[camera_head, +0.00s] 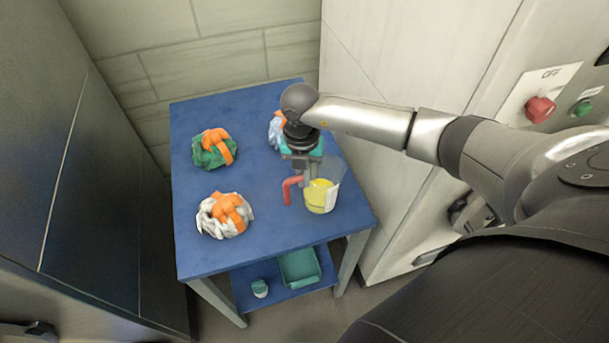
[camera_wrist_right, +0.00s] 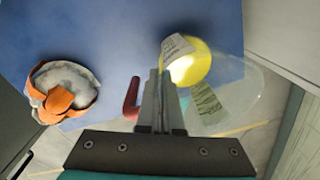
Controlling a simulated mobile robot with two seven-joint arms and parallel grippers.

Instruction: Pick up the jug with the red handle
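The jug (camera_head: 321,196) is clear with yellow contents, a white label and a red handle (camera_head: 289,189). It is near the right edge of the blue table, and looks upright. In the right wrist view the jug (camera_wrist_right: 198,68) is right of the fingers and its red handle (camera_wrist_right: 131,98) is left of them. My right gripper (camera_head: 304,184) points down at the handle side of the jug. Its fingers (camera_wrist_right: 162,100) are nearly together and appear closed on the jug's wall. The pinched spot is hidden. Whether the jug touches the table is unclear. My left gripper is not in view.
The blue table (camera_head: 262,232) also bears a green-and-orange bag (camera_head: 214,149), a white-and-orange bag (camera_head: 224,215) and a light-blue-and-orange bag (camera_head: 275,130) partly behind my arm. A teal tray (camera_head: 299,267) is on the lower shelf. A pale cabinet (camera_head: 375,190) stands close at right.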

